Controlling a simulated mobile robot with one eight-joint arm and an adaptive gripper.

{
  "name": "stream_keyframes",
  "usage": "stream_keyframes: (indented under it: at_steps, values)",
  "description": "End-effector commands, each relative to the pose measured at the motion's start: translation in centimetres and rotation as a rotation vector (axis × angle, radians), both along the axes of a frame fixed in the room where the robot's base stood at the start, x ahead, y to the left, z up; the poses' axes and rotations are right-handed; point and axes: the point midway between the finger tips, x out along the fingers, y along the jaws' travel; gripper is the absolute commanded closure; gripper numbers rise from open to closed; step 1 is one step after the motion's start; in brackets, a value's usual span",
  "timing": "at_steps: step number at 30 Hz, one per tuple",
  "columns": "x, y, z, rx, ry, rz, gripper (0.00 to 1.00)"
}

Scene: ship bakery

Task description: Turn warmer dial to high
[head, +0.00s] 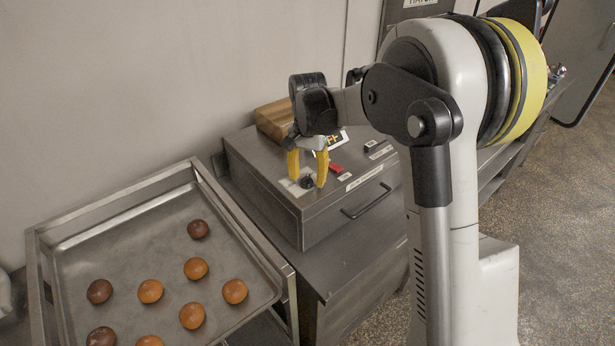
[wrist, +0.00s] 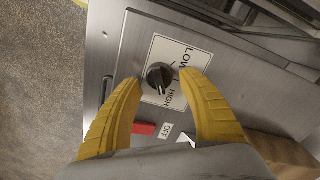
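The warmer (head: 325,205) is a steel box on the counter, with a drawer handle on its front. Its black round dial (wrist: 159,76) sits on a white label plate (wrist: 178,50) printed LOW and HIGH. A pale mark on the dial seems to point toward the HIGH side, but it is small. The dial also shows between my fingers in the head view (head: 306,183). My gripper (wrist: 159,78) has two yellow fingers, open, one on each side of the dial. Gaps show between both fingertips and the dial in the wrist view. The gripper points down from above in the head view (head: 307,181).
A red switch (wrist: 144,128) and an OFF label (wrist: 167,130) lie close to the fingers. A tray (head: 85,240) with several buns is at the left. Bare counter shows in front of the warmer.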

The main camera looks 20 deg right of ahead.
Motion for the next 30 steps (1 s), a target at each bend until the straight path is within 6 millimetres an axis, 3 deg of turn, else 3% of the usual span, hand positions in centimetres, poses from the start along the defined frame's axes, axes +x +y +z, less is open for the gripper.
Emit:
stream_keyframes:
  at_steps: [12,24,30]
  values:
    - [0.0,0.0,0.8,0.000,-0.001,0.001,0.49]
    - [0.0,0.0,9.1,0.001,-0.001,0.000,0.49]
    - [0.0,0.0,11.6,0.001,-0.001,0.000,0.49]
